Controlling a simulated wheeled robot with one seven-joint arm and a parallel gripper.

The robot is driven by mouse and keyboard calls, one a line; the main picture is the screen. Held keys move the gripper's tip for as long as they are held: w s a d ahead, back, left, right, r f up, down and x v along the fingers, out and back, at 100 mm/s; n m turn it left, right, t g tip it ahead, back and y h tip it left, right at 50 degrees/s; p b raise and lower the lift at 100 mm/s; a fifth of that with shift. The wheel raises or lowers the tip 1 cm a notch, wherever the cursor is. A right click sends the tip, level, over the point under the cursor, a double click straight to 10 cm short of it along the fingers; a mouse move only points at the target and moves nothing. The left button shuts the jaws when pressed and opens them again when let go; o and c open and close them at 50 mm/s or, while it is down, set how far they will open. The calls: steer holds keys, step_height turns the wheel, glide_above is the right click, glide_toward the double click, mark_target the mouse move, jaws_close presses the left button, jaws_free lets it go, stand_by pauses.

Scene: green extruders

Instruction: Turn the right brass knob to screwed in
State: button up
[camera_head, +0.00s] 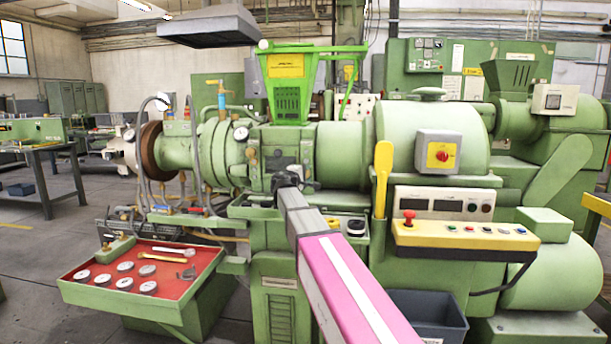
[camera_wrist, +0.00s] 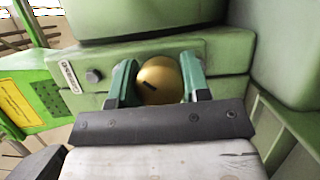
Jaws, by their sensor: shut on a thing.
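The brass knob (camera_wrist: 158,80) shows in the wrist view as a round golden knob with a dark slot on its face. It sits at the front of a green machine block. My gripper (camera_wrist: 158,84) has one green finger on each side of the knob and is shut on it. In the head view my gripper (camera_head: 288,182) is at the end of my arm, against the middle of the green extruder (camera_head: 345,150). The knob is hidden there behind my gripper and arm.
A red-topped tray (camera_head: 150,262) with several gauges and tools stands at the left. A yellow-edged control panel (camera_head: 465,236) and a dark grey bin (camera_head: 425,312) are right of my arm. In the wrist view a dark bolt (camera_wrist: 93,76) is left of the knob.

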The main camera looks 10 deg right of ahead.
steer(key=m+y, duration=0.1)
steer(key=m, duration=0.2)
steer(key=m+g+y, duration=0.1)
steer(key=m, duration=0.2)
steer(key=shift+g+y, duration=0.3)
steer(key=shift+y, duration=0.1)
steer(key=m+y, duration=0.3)
steer(key=m, duration=0.1)
steer(key=shift+f+m, duration=0.15)
steer(key=shift+m, duration=0.25)
steer(key=m+t+y, duration=0.1)
steer(key=m+y, duration=0.2)
steer(key=m, duration=0.1)
steer(key=shift+a+m, duration=0.1)
steer(key=shift+m, duration=0.3)
steer(key=m+y, duration=0.1)
steer(key=m, duration=0.1)
steer(key=m+t+y, duration=0.1)
steer(key=m, duration=0.1)
steer(key=shift+m+t+y, duration=0.3)
steer(key=o, duration=0.9)
steer(key=shift+o, duration=0.2)
steer(key=v, duration=1)
steer(key=shift+s, duration=0.4)
